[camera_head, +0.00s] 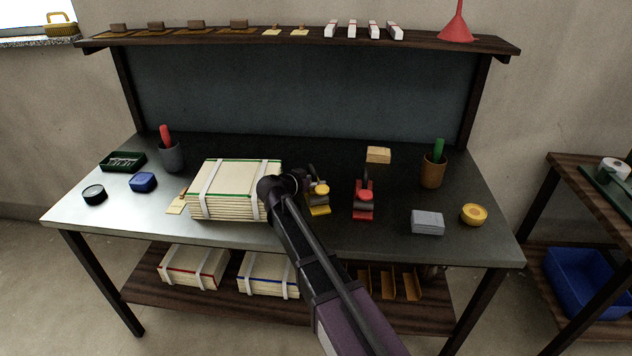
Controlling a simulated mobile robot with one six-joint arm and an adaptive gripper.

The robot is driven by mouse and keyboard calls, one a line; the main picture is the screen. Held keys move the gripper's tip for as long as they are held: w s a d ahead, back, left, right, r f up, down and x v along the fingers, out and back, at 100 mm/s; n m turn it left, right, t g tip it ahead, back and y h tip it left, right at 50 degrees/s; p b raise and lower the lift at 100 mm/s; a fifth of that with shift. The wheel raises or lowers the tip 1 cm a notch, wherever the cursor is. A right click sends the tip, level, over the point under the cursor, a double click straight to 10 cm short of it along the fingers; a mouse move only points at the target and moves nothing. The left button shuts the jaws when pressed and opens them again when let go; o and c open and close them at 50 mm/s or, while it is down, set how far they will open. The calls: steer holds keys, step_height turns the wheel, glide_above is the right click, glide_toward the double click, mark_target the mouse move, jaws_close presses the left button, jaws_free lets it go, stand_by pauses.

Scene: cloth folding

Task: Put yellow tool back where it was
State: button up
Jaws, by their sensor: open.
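The yellow tool (319,198) stands on the dark table top near the middle, just right of a strapped stack of boards or paper (235,188). It has a yellow base and a rounded yellow part on top. My gripper (314,178) is open at the tool's upper left, close above it. Whether the fingers touch it I cannot tell. My arm reaches in from the lower right and hides part of the table and the stack's right edge. A similar red tool (363,205) stands to the right, apart from the yellow one.
A grey block (427,222), a yellow tape roll (474,214) and a brown cup (433,172) stand at right. A tan block (378,154) lies behind the red tool. At left are a grey cup (172,157), a blue box (143,182) and a green tray (123,161).

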steer(key=shift+s+a+r+p, duration=0.25)
steer(key=shift+s+r+p, duration=0.05)
steer(key=shift+s, duration=0.05)
steer(key=p+v, duration=0.4)
steer(key=v, duration=0.7)
steer(key=shift+s, duration=0.15)
stand_by(0.6)
